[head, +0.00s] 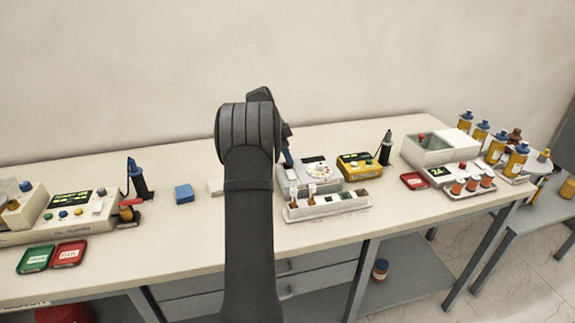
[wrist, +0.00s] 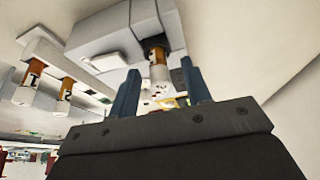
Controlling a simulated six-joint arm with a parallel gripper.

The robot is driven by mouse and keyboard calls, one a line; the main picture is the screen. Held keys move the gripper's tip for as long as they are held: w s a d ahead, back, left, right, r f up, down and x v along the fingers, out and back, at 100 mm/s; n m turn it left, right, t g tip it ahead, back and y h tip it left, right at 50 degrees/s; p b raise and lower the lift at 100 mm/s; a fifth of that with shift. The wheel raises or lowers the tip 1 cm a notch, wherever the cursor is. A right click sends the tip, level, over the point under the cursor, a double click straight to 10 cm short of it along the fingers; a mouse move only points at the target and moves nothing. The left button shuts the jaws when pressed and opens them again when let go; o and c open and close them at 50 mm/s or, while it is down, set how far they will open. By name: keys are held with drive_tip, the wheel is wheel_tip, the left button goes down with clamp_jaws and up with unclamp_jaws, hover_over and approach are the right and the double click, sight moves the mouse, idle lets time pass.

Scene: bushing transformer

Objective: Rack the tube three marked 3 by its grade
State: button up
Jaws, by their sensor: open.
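In the wrist view a tube (wrist: 158,72) with amber contents and a pale end sits in a dark opening of a grey-white device (wrist: 110,35). No number on it can be read. The two blue fingers of my gripper (wrist: 162,92) are open, with the tube's end showing between them; whether they touch it I cannot tell. Two more amber tubes, marked 1 (wrist: 32,78) and 2 (wrist: 66,90), stand at the left. In the head view my arm hides most of the gripper; the device (head: 293,180) and a white rack (head: 330,207) with coloured slots are right of it.
A yellow instrument (head: 357,166) and a dark probe on a stand (head: 386,148) are right of the device. A blue block (head: 184,193) lies left of my arm. Green (head: 36,258) and red (head: 69,254) trays lie at the front left. Bottles crowd the far right.

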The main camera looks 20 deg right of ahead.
drive_tip(key=shift+d+f, duration=0.15)
drive_tip(key=shift+f, duration=0.15)
clamp_jaws()
